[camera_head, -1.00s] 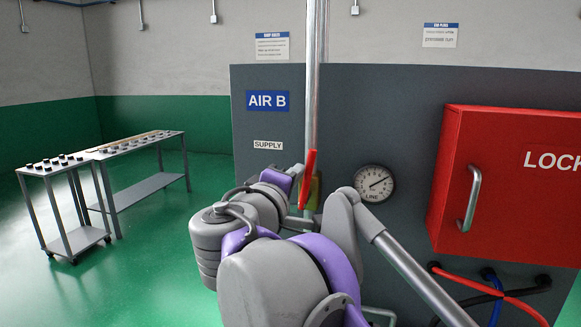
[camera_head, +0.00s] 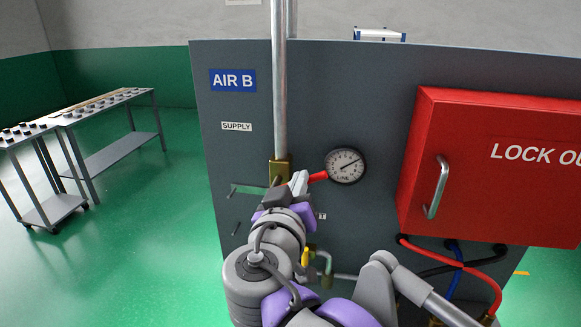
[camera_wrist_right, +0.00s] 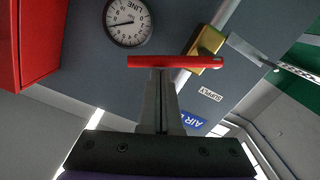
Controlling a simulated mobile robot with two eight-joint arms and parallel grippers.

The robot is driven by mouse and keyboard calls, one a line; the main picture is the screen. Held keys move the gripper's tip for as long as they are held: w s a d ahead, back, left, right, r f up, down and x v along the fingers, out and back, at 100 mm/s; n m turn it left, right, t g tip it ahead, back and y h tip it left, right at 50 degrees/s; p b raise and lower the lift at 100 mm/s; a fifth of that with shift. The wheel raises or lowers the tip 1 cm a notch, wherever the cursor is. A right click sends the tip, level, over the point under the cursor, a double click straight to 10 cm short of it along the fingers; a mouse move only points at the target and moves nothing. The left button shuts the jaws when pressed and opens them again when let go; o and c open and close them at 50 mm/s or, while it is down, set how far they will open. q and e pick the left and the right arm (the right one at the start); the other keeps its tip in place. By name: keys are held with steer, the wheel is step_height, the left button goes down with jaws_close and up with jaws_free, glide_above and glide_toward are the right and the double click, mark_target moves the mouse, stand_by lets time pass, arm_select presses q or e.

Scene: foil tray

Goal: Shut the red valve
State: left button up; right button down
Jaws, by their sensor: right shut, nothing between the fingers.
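The red valve handle (camera_head: 318,176) sticks out to the right from the brass valve body (camera_head: 280,170) on the vertical pipe, lying across the pipe and tilted slightly up. The wrist view shows the red handle (camera_wrist_right: 175,62) as a bar, with the brass body (camera_wrist_right: 207,45) near its right end. My right gripper (camera_head: 300,182) is in front of the handle and hides part of it. In the wrist view its fingers (camera_wrist_right: 160,75) are together and empty, tips at the handle's edge; I cannot tell if they touch. My left gripper is not in view.
A round gauge (camera_head: 345,166) sits just right of the handle. A red lockout box (camera_head: 500,170) with a metal handle projects from the grey panel (camera_head: 230,170). A yellow handle (camera_head: 305,257) is lower down. Benches (camera_head: 110,150) stand far left on open green floor.

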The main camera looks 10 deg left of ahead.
steer(key=f+m, duration=0.1)
steer(key=d+f+m, duration=0.1)
steer(key=m, duration=0.1)
steer(key=shift+s+d+f, duration=0.1)
steer(key=shift+d+f, duration=0.05)
steer(key=shift+f, duration=0.3)
stand_by(0.6)
